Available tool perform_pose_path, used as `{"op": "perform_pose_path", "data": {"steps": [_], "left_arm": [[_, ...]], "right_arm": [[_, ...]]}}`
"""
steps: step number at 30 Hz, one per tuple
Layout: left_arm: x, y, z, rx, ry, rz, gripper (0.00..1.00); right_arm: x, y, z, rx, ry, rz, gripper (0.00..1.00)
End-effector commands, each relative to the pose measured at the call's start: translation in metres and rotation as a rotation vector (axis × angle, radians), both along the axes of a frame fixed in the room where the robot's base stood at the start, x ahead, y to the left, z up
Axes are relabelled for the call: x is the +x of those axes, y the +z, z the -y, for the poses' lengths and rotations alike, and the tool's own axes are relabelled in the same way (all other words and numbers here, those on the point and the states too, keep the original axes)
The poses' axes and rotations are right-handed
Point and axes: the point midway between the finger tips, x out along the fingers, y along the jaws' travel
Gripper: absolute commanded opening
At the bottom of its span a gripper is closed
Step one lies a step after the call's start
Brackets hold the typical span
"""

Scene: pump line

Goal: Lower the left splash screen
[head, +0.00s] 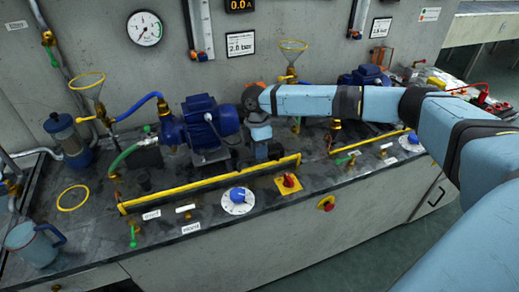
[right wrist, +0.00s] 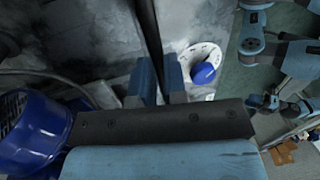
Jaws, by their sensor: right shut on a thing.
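The left splash screen (head: 200,185) is a long, narrow dark panel with a yellow edge, in front of the left blue pump (head: 208,125). Its exact tilt is hard to judge. My right gripper (head: 264,153) reaches down to the screen near its right end. In the right wrist view, the gripper's two blue fingers (right wrist: 158,80) are shut on a thin dark strip, which looks like the screen (right wrist: 147,30) seen edge-on. The gripping point is partly hidden by my arm in the head view. My left gripper is not in view.
A white dial with a blue knob (head: 238,200) and a red switch on a yellow plate (head: 288,183) sit in front of the screen. A second yellow-edged screen (head: 370,141) stands to the right. A blue jug (head: 35,243) stands at the left front.

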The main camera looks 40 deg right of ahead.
Motion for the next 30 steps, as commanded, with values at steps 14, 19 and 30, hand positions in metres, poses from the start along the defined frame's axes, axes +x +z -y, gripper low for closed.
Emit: {"op": "perform_pose_path", "data": {"steps": [14, 19, 30], "left_arm": [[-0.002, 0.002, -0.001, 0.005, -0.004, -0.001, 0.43], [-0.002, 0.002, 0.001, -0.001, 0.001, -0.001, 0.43], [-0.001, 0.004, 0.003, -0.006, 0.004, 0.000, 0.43]], "right_arm": [[-0.001, -0.042, 0.000, 0.000, 0.000, -0.002, 0.00], [-0.001, -0.043, 0.000, 0.000, 0.000, -0.003, 0.35], [0.001, -0.037, 0.000, 0.001, 0.000, 0.000, 0.38]]}}
